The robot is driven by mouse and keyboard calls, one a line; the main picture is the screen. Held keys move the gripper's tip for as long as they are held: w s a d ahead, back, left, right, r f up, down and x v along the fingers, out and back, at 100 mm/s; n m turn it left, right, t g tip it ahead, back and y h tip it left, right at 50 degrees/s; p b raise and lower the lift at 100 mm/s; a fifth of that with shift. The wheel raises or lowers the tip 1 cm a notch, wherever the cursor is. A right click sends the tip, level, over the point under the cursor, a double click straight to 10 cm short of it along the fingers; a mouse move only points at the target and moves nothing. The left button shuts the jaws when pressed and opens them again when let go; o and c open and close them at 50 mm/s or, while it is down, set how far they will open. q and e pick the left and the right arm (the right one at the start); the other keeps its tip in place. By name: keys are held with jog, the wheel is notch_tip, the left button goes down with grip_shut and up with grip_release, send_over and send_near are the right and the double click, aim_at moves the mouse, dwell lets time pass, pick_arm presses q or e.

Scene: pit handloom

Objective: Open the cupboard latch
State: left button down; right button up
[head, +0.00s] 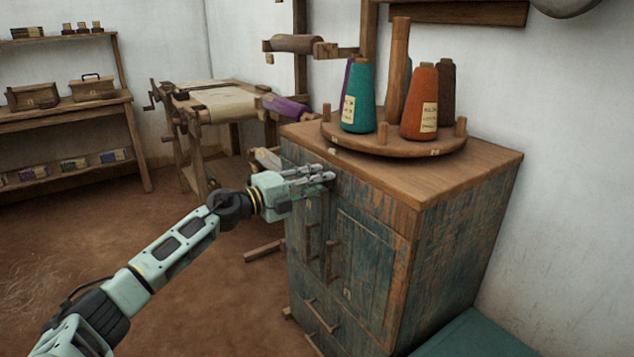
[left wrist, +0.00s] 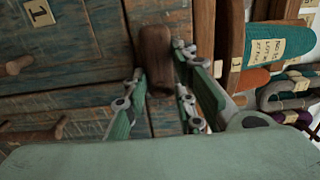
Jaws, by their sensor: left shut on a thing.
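The cupboard (head: 372,235) has weathered blue-green double doors with upright wooden handles, one (head: 331,262) on the right door. My left gripper (head: 328,178) is at the top of the doors, just under the cupboard's top edge. In the left wrist view a brown wooden latch bar (left wrist: 155,58) lies between the fingers of my left gripper (left wrist: 160,75), which are shut on it. The bar appears to lie across the line where the two doors meet. In the head view the fingers mostly hide it. My right gripper is not in view.
A round wooden stand (head: 390,145) with teal (head: 358,95) and orange (head: 419,100) thread cones sits on the cupboard top. Drawers with handles (head: 322,318) are below the doors. A loom frame (head: 205,105) and shelves (head: 70,115) stand behind. The floor at left is clear.

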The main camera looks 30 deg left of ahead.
pick_arm(q)
jog(key=c, duration=1.4)
grip_release()
jog(key=shift+c, duration=0.2)
jog(key=shift+s, duration=0.1)
jog(key=v, duration=1.1)
jog(key=shift+s+a, duration=0.15)
jog(key=shift+s, duration=0.25)
